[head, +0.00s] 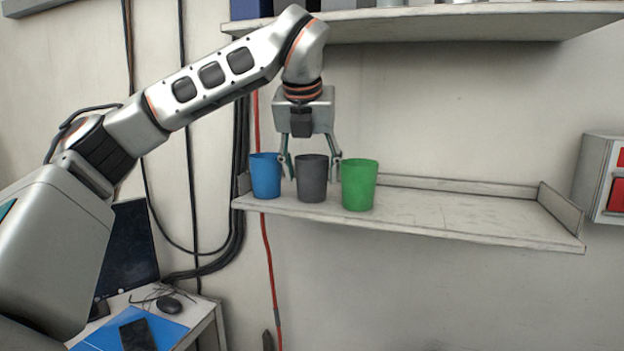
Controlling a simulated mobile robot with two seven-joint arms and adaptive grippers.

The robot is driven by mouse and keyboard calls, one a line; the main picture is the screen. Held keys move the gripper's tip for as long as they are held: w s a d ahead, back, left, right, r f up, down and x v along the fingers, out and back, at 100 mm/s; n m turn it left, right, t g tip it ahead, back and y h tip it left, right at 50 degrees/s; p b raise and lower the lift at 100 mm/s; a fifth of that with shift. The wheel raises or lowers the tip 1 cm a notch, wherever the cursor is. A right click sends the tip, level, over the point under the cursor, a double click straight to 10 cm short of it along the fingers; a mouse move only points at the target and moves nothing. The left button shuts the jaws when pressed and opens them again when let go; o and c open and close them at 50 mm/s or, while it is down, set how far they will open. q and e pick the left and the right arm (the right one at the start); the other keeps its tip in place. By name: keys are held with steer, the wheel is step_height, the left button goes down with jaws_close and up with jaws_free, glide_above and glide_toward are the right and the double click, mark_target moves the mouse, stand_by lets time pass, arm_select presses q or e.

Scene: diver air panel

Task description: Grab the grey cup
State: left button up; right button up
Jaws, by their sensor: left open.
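The grey cup (312,180) stands upright on the lower wall shelf, between a blue cup (265,176) on its left and a green cup (359,186) on its right. My left gripper (311,164) hangs above the grey cup, pointing down. Its two fingers are spread, one on each side of the grey cup's upper part, in the gaps beside the blue and green cups. I cannot tell whether the fingers touch any cup. My right gripper is not in view.
The shelf (450,215) is clear right of the green cup and has a low raised edge. An upper shelf (450,22) overhangs it. A grey box with red parts (606,180) is on the right wall. Cables hang left. A desk with a monitor (130,245) is below left.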

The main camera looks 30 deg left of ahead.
arm_select(q)
steer(key=shift+x, duration=0.85)
steer(key=shift+c, duration=0.3)
steer(key=c, duration=0.7)
steer(key=shift+r, duration=0.15)
steer(key=shift+c, duration=0.4)
